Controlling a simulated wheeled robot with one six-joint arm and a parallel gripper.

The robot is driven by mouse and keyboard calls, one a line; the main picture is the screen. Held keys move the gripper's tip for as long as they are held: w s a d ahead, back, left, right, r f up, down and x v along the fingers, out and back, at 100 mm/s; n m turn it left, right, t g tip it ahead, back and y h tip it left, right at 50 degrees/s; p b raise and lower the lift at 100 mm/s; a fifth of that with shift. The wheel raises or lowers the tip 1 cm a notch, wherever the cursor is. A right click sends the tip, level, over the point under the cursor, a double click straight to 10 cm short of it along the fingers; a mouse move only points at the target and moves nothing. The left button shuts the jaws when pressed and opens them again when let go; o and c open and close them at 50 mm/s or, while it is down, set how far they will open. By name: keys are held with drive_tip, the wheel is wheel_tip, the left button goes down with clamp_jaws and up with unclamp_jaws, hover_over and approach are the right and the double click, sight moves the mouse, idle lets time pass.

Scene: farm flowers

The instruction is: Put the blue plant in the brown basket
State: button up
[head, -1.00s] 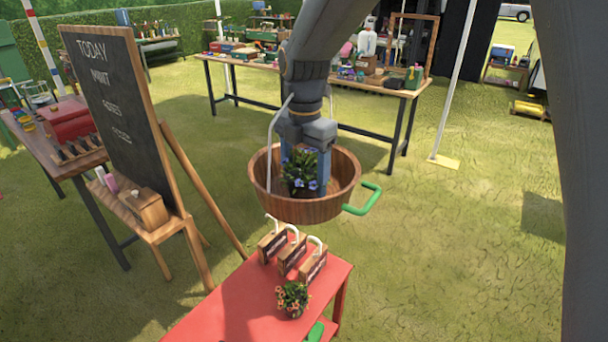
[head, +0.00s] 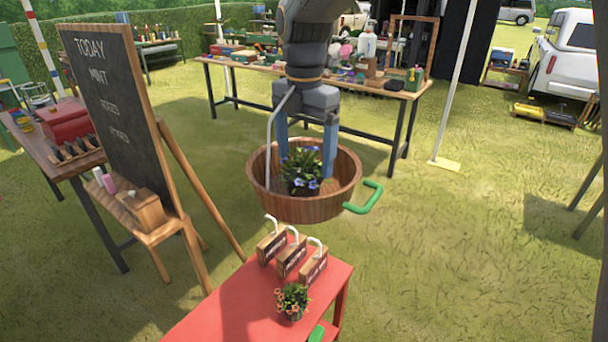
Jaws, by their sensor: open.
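The blue plant (head: 301,172), with blue-violet flowers and green leaves in a dark pot, is inside the brown basket (head: 304,206). The fingertips are around or just behind the plant's top; the left one is partly hidden by the leaves. The plant's base is partly hidden by the basket's rim.
A red table (head: 262,305) in front holds several wooden boxes with white hooks and an orange-flowered plant (head: 292,300). A chalkboard (head: 122,110) stands at left. A long table (head: 310,85) lies behind. Grass at right is open.

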wheel_tip(320, 180, up, 7)
drive_tip(key=shift+f+b, duration=0.1)
drive_tip(key=shift+b, duration=0.75)
